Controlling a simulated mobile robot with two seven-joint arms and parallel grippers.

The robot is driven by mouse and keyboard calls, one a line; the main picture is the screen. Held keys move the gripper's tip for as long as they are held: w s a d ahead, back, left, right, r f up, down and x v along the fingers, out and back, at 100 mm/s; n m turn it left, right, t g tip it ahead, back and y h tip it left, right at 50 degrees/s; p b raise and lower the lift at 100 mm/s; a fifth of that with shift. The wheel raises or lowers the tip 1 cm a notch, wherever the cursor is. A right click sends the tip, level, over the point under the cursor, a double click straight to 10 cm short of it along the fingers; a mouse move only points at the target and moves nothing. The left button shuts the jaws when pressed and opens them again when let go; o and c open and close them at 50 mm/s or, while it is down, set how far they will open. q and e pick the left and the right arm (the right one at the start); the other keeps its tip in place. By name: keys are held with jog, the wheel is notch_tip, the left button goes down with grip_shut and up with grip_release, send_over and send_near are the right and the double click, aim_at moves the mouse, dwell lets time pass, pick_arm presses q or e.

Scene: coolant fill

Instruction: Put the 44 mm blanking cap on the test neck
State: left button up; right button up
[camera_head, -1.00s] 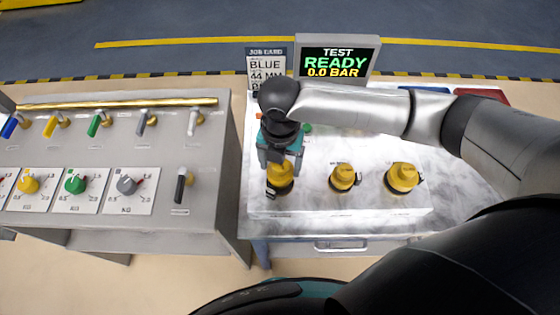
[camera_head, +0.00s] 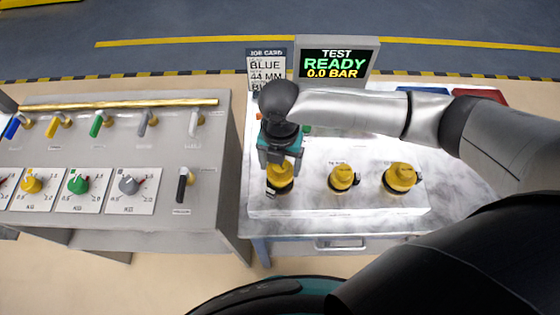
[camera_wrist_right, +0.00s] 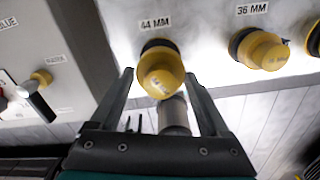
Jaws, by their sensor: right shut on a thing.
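The yellow 44 mm blanking cap (camera_head: 280,176) sits at the left end of a row on the white block, with a black ring at its base. In the right wrist view the cap (camera_wrist_right: 160,72) is at its "44 MM" label. My right gripper (camera_head: 280,168) comes down from behind and is shut on this cap. In the right wrist view its two fingers (camera_wrist_right: 161,82) are on either side of the cap. A grey cylinder (camera_wrist_right: 174,115) shows between the fingers; I cannot tell what it is. I cannot make out the test neck. My left gripper is not in view.
Two more yellow caps, a middle one (camera_head: 343,178) and a right one (camera_head: 400,178), stand on the white block (camera_head: 310,208). The display (camera_head: 335,64) reads "TEST READY 0.0 BAR". The job card (camera_head: 267,65) reads "BLUE 44 MM". A grey panel (camera_head: 215,150) with levers and dials stands left.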

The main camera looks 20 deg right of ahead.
jog(key=shift+f+b, duration=0.7)
jog(key=shift+f, duration=0.65)
jog(key=o, duration=1.2)
notch_tip(320, 180, up, 15)
jog(key=shift+r+p, duration=0.15)
jog(key=shift+p, duration=0.4)
